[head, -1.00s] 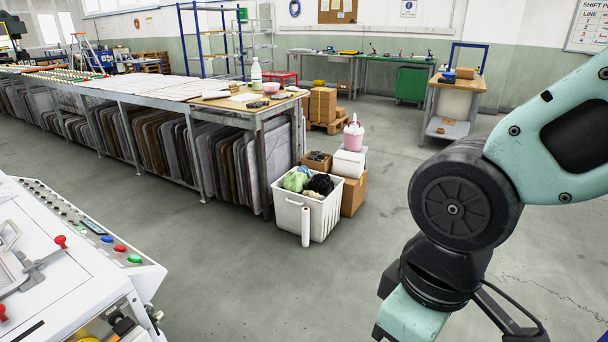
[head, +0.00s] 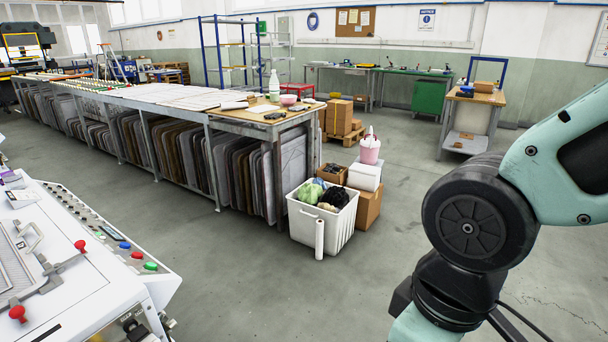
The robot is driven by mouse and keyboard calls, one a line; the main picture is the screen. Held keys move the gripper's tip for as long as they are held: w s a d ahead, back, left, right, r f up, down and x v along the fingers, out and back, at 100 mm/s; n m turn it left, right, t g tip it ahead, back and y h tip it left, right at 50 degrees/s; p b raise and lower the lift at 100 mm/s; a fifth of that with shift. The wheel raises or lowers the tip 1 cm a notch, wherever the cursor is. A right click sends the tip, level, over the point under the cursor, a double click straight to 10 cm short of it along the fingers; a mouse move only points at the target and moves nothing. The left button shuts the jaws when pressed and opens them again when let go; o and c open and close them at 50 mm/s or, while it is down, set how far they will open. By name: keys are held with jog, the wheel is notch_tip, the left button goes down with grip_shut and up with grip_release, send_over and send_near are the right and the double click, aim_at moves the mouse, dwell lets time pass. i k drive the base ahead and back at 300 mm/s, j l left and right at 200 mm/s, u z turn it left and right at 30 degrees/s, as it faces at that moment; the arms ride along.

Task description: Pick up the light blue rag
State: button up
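I cannot make out a light blue rag for certain in the head view. A white bin (head: 302,226) stands on the floor near the middle and holds bunched cloths. These are a pale green cloth (head: 309,193), a black cloth (head: 337,196) and a small brownish piece at the front. A small bluish-green bit shows at the back of the pile, too small to tell what it is. My arm fills the right side, well apart from the bin. My gripper is below the frame, out of sight.
A long table (head: 245,126) with stored panels beneath runs left of the bin. Cardboard boxes (head: 368,207) and a pink bucket (head: 370,150) stand behind it. A white control console (head: 80,275) is at lower left. The floor before and right of the bin is open.

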aim_at(318, 180)
jog(key=i, duration=1.4)
jog(key=i+j+z, duration=0.1)
jog(key=i, duration=1.3)
jog(key=i+j, duration=0.15)
jog(key=i, duration=1.3)
